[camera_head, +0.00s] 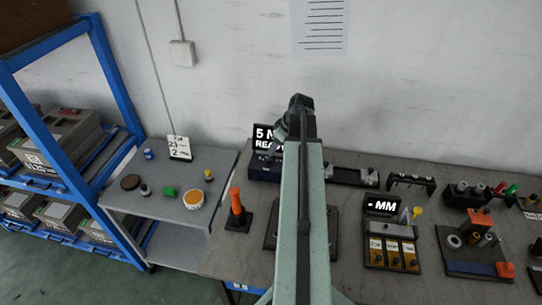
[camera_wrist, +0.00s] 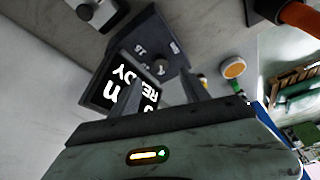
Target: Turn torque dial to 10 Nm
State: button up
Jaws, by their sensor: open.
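The torque unit (camera_head: 263,168) is a dark box on the bench by the wall, partly hidden behind my arm. Its black screen (camera_head: 264,136) shows a 5 and part of READY; the rest is covered. In the wrist view the unit (camera_wrist: 148,38) appears turned, with its screen (camera_wrist: 122,82) reading READY.
An orange-handled tool (camera_head: 237,207) stands left of my arm. A gauge box reading MM (camera_head: 382,207) and a tool block (camera_head: 475,245) are on the right. A side table (camera_head: 165,205) holds small parts, beside blue shelving (camera_head: 108,70). The wall is close behind.

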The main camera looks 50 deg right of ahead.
aim_at(268, 158)
jog(key=b+x, duration=0.7)
jog(key=x, duration=0.1)
jog(key=shift+f, duration=0.1)
jog(key=shift+c, duration=0.3)
